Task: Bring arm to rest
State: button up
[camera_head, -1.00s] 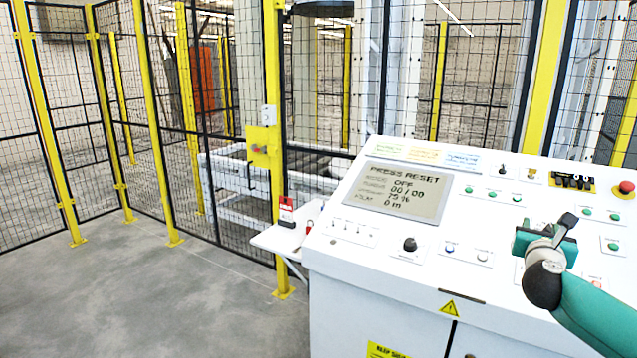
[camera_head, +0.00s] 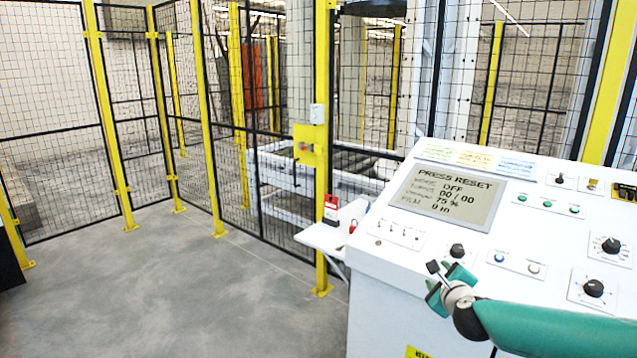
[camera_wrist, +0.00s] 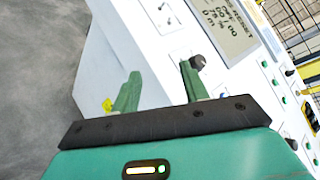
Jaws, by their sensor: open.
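My gripper (camera_head: 438,283) is green and dark, and hangs in front of the lower left part of the white control console (camera_head: 385,262) in the head view. In the wrist view my gripper (camera_wrist: 160,88) shows two green fingers spread apart with nothing between them. The console face lies beyond the fingers. One fingertip overlaps a black knob (camera_wrist: 197,62) in the picture; I cannot tell whether they touch. The console screen (camera_head: 447,197) reads "PRESS RESET", "OFF", "00 / 00", "75 %".
Yellow-posted mesh fencing (camera_head: 200,110) stands behind and to the left. A yellow box with a red button (camera_head: 306,147) is on a post. A small shelf (camera_head: 325,238) left of the console holds a red and black item (camera_head: 331,207). The grey floor (camera_head: 180,290) at left is clear.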

jog(key=s+a+f+n+g+y, duration=0.1)
jog(key=s+a+f+n+g, duration=0.3)
jog(key=a+n, duration=0.3)
jog(key=s+a+f+n+g+y, duration=0.1)
jog(key=s+a+f+n+g, duration=0.1)
jog(key=s+a+f+n, duration=0.4)
jog(key=s+a+r+n+g, duration=0.1)
jog(key=s+r+n, duration=0.5)
jog(key=s, duration=0.6)
jog(key=s+r+n+g, duration=0.2)
jog(key=s+r+n, duration=0.5)
jog(key=s, duration=0.5)
jog(key=shift+s+a+r+h, duration=0.25)
jog(key=shift+a+r+h, duration=0.1)
jog(key=shift+r+h, duration=0.05)
